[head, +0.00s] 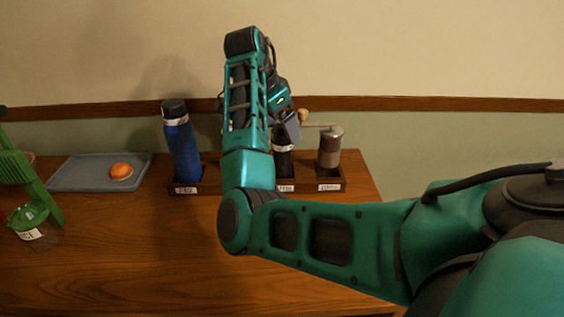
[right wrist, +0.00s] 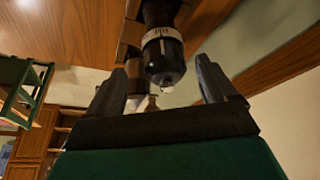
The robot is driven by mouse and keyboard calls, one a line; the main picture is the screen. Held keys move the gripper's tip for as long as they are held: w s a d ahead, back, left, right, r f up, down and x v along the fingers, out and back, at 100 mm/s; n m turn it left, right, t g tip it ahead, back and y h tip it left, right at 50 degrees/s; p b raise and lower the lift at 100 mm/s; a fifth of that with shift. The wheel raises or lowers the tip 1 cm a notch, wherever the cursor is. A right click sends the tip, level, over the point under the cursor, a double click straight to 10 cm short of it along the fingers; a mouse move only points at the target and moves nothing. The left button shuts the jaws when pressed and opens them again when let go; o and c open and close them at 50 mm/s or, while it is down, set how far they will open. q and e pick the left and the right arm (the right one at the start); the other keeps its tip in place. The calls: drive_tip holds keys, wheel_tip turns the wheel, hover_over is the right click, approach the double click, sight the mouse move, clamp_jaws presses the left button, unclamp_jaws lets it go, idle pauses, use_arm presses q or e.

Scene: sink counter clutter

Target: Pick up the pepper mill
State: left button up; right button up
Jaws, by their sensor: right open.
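The pepper mill (head: 283,163) looks like the dark cylinder with a pale label band, upright in the wooden holder between the blue bottle and the crank grinder. In the head view its top is partly hidden by my right gripper (head: 290,127). In the right wrist view the pepper mill (right wrist: 165,62) shows its dark, rounded top with a small light knob. It lies between the two spread fingers of my right gripper (right wrist: 160,72), with gaps on both sides. The right gripper is open and holds nothing. My left gripper is not in view.
A blue bottle (head: 181,145) stands left of the mill, and a crank grinder (head: 329,150) stands close on its right. A grey tray (head: 75,175) with an orange fruit (head: 121,170), a green rack (head: 30,180) and a jar (head: 36,231) are at left. The counter front (head: 130,250) is clear.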

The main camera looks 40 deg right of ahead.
sight(282, 161)
drive_tip(key=x, duration=0.4)
drive_tip(key=shift+w+f, duration=0.25)
drive_tip(key=shift+f, duration=0.15)
clamp_jaws()
idle(0.5)
